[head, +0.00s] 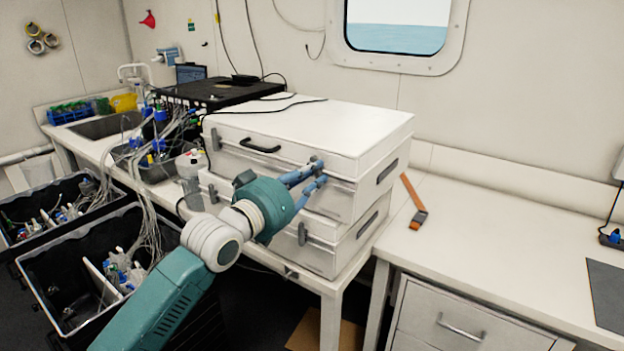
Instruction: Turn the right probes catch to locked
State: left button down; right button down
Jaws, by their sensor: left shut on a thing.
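Two white cases are stacked on the bench in the head view. The upper case (300,125) has a black handle (260,146) on its front, a grey left catch (215,139) and a right catch (317,163). My left gripper (319,172) is at the front of the upper case, shut on this right catch. The fingers partly hide the catch, so its exact angle cannot be told. The lower case (325,250) shows a right catch (302,233) and a left catch (213,193). No readable label shows which case is the probes one. My right gripper is not in view.
Black crates (60,262) with bottles and tubes stand at the lower left. A black flat device (220,92) with cables is behind the cases. The right bench (500,240) is mostly clear.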

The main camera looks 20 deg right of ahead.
pick_arm(q)
jog(key=shift+f+m+b, duration=0.1)
jog(key=shift+m+b, duration=0.2)
jog(key=shift+m, duration=1.6)
jog(key=c, duration=1.6)
grip_release()
jog(key=v, duration=1.2)
